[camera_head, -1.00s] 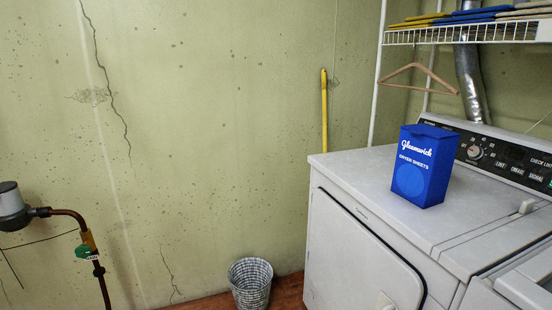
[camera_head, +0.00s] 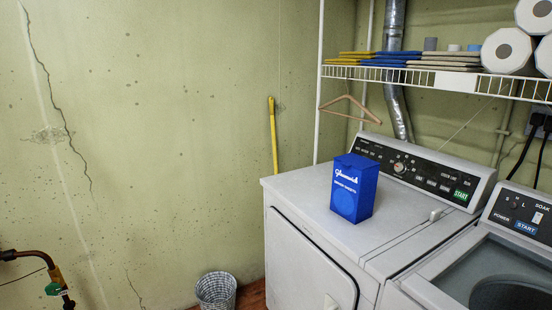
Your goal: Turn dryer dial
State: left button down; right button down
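The dryer (camera_head: 300,205) is a white machine standing to the right of centre, with its front door facing left. Its dark control panel runs along the back of its top. The dryer dial (camera_head: 399,167) is a small round knob with a light rim and a reddish centre, near the middle of the panel. A blue box of dryer sheets (camera_head: 353,188) stands upright on the dryer top, in front of and to the left of the dial, and the dial is uncovered. Neither of my grippers is in view.
A washer (camera_head: 440,285) with an open top adjoins the dryer at right. A wire shelf (camera_head: 430,75) with folded cloths and paper rolls hangs above, with a hanger (camera_head: 350,110) below. A basket (camera_head: 215,291) stands left of the dryer, and a gas pipe (camera_head: 40,265) is at far left.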

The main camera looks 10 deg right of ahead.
aim_at(399, 168)
jog(key=z, duration=0.75)
jog(key=i+j+z, duration=0.1)
jog(key=z, duration=0.3)
jog(key=i+j+z, duration=0.1)
jog(key=z, duration=0.35)
jog(key=j+z, duration=0.2)
jog(key=z, duration=0.2)
jog(key=i+j+z, duration=0.1)
jog(key=j+z, duration=0.6)
jog(key=j, duration=0.2)
jog(key=k+j+z, duration=0.1)
jog(key=j+z, duration=0.25)
jog(key=j, duration=0.55)
jog(key=k+j, duration=0.1)
jog(key=j, duration=0.5)
jog(key=j+z, duration=0.1)
jog(key=j, duration=0.55)
jog(key=k+j, duration=0.15)
jog(key=j, duration=0.45)
